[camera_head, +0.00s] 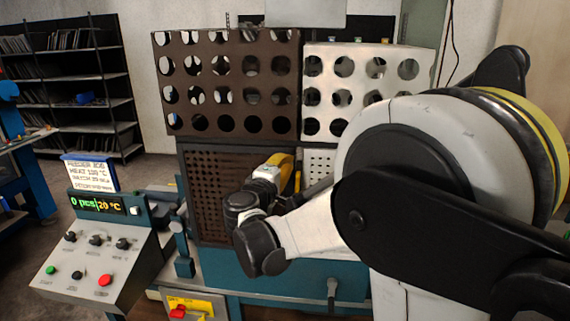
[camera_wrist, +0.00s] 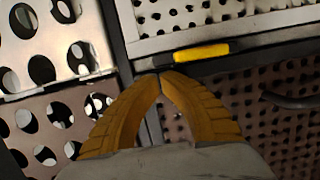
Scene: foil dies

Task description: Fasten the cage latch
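The cage has a brown perforated door (camera_head: 215,195) on the left and a white perforated door (camera_head: 320,163) on the right. In the wrist view, a yellow latch handle (camera_wrist: 202,53) lies along the dark frame between the small-holed white and brown panels. My gripper (camera_wrist: 160,76) has its two yellow ribbed fingers together at the tips, with nothing visible between them. The tips are just beside the near end of the latch handle; I cannot tell whether they touch it. In the head view my gripper (camera_head: 284,163) is at the seam between the doors, and my arm hides part of the white door.
A control console (camera_head: 95,265) with knobs and buttons stands at the lower left, with a sign and display above it. A yellow switch box (camera_head: 193,305) is at the front. Large-holed guard panels (camera_head: 226,82) rise above the doors. A shelf (camera_head: 70,85) stands behind.

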